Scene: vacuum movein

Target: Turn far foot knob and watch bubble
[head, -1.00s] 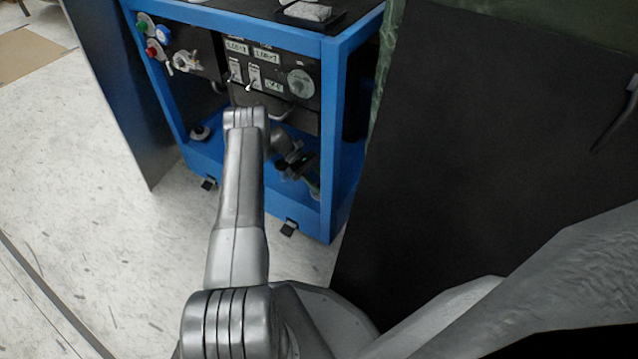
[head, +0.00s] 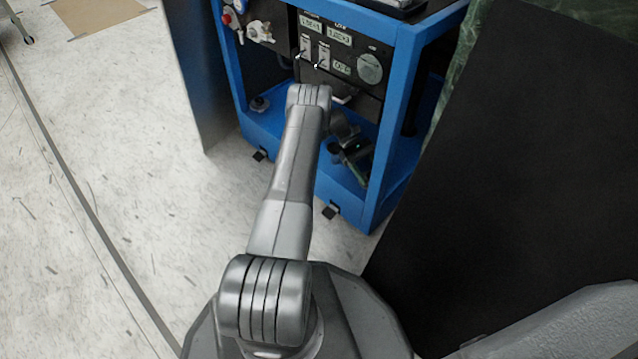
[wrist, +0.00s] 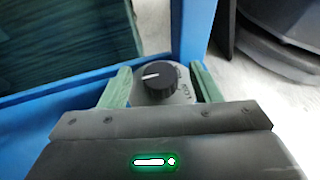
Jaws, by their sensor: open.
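In the wrist view, a round black knob (wrist: 158,76) with a white pointer line sits on a light grey plate (wrist: 183,94) with small dark marks. The pointer line points left. My gripper (wrist: 161,82) is open, with one greenish finger on each side of the knob and a gap visible on both sides. A lit green outline with a white bar and dot shows on my gripper's dark body. In the head view, my gripper (head: 352,152) is low inside the blue cart frame (head: 392,130), and the knob cannot be made out. No bubble level can be clearly identified.
Blue rails border the knob in the wrist view. The cart's front has a dark switch panel (head: 335,58) and small black feet (head: 330,210). A large dark panel (head: 530,150) stands at right. Pale speckled floor (head: 110,190) is open at left.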

